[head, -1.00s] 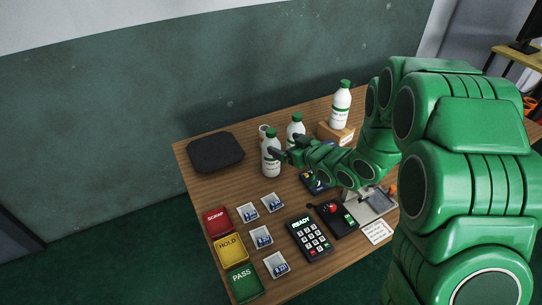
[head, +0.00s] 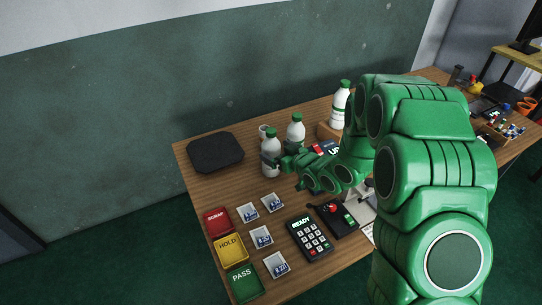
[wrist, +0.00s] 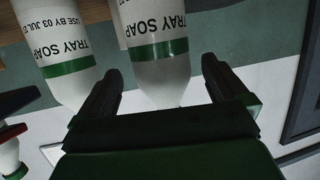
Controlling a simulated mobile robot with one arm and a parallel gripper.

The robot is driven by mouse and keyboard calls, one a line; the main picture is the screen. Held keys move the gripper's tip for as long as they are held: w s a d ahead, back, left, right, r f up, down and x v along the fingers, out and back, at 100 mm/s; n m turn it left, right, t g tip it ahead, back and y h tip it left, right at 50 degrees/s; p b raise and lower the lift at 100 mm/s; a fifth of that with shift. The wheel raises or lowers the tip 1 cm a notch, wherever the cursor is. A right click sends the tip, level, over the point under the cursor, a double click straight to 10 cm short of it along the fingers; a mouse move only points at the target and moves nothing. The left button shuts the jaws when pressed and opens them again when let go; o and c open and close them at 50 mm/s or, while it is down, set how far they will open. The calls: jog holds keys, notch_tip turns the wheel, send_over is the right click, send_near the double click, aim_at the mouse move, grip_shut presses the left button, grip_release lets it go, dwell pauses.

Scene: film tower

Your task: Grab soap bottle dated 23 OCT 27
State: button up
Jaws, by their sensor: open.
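My gripper (head: 274,162) is open at the front-left bottle. In the wrist view, my open gripper (wrist: 160,68) has a bottle (wrist: 160,70) between its fingers, its label reading TRAY SOAP and its date cut off. Beside it, a second bottle (wrist: 70,82) reads USE BY 03 JUL, with the year cut off. I cannot tell whether the fingers touch the bottle.
A dark tray (head: 215,152) lies left of the bottles. SCRAP (head: 217,219), HOLD (head: 231,247) and PASS (head: 243,281) pads line the left edge, near several small cards. A keypad (head: 309,240) reads READY.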

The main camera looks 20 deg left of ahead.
jog(key=shift+x, duration=1.8)
jog(key=shift+s+r, duration=0.1)
jog(key=c, duration=1.5)
